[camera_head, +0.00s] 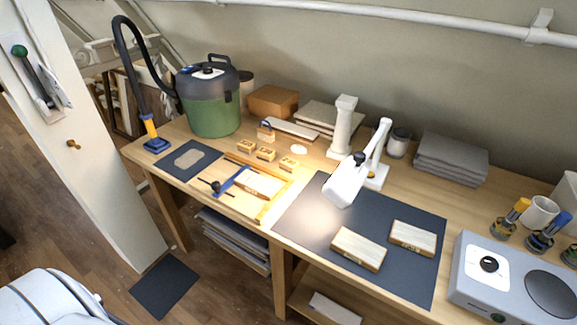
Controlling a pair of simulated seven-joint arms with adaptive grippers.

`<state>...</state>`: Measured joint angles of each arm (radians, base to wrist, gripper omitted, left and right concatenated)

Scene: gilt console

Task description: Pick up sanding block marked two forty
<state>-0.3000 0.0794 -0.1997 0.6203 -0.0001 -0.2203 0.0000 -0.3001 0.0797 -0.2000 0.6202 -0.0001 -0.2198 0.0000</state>
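Three small tan blocks with dark markings stand in a slanting row near the middle of the wooden bench: a left block (246,146), a middle block (266,154) and a right block (287,163). They look like the sanding blocks, but their markings are too small to read, so I cannot tell which says two forty. They stand apart, just behind a wood-edged work board (227,200). Neither of my grippers is in view.
A green canister vacuum (212,100) stands behind left, its hose nozzle (155,142) on the bench. A small handled item (265,131) is behind the blocks. A white lamp (347,180) and pillar (343,127) stand right. Two wooden pieces (358,249) (412,238) lie on a dark mat (310,215).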

